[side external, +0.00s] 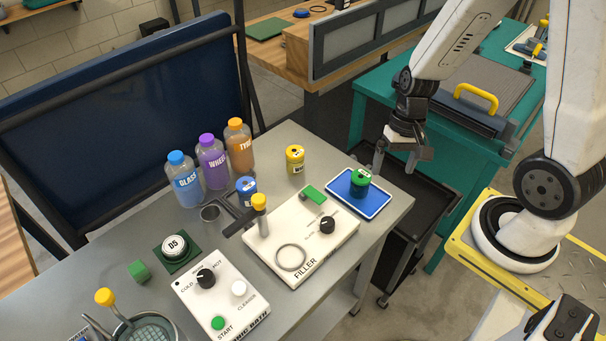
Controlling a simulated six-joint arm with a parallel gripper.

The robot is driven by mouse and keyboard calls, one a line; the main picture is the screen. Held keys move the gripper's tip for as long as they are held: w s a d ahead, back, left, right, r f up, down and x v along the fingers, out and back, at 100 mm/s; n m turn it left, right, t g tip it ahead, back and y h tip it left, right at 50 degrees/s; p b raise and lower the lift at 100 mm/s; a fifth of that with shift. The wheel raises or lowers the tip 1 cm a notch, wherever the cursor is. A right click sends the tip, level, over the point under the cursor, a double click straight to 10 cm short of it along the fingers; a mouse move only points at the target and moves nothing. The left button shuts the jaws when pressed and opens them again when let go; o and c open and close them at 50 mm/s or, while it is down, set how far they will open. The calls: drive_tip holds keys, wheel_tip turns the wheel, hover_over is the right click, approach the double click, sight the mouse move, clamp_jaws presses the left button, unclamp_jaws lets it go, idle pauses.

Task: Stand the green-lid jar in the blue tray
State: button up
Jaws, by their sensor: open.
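The green-lid jar (360,183) stands upright in the blue tray (345,203), toward the tray's upper right part. The tray lies on the right end of the grey bench. My gripper (396,170) is open and empty. In the picture it is up and to the right of the jar, apart from it, with its fingers pointing down.
A yellow-lid jar (295,159) and a blue-lid jar (246,190) stand on the grey bench (270,147). The white filler unit (315,238) sits just left of the tray. Several bottles (212,162) stand at the back. A dark cart (425,200) is beyond the bench's right edge.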

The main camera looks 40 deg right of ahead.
drive_tip(key=w+a+r+n+t+h, duration=0.2)
drive_tip(key=w+a+r+n+t, duration=0.1)
drive_tip(key=a+r+n, duration=0.1)
drive_tip(key=r+n, duration=0.1)
drive_tip(key=n, duration=0.1)
drive_tip(key=shift+w+r+n+t+h, duration=0.15)
drive_tip(key=shift+r+n+t+h, duration=0.15)
drive_tip(key=shift+n, duration=0.1)
idle(0.8)
